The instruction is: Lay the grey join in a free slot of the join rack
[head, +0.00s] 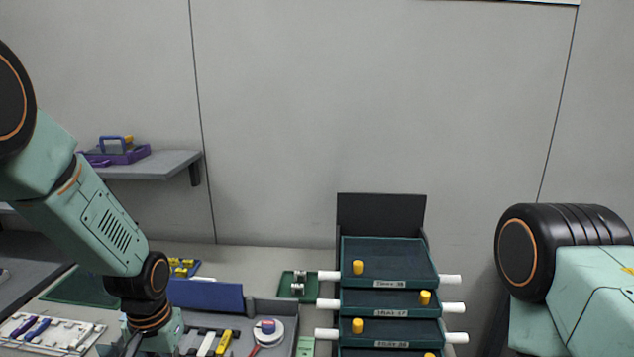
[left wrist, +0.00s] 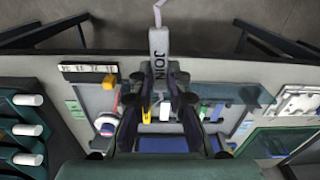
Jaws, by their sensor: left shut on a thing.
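The grey join (left wrist: 158,58), a pale block with the letters JOIN, shows at the top middle of the left wrist view, with a thin light strand at its far end. My left gripper (left wrist: 160,100) is shut on it, with dark fingers on both sides of its near end. The join is above the bench's front edge in that view. In the head view my left arm reaches down at the lower left, and its fingers are below the frame. I cannot clearly identify the join rack or its free slots. My right gripper is outside both views.
A stack of dark green trays (head: 388,262) with white side handles stands right of centre. A grey tray (head: 290,308) with a white reel (head: 268,334) lies left of it. A white tool tray (head: 45,333) lies lower left. A shelf (head: 160,164) is on the wall.

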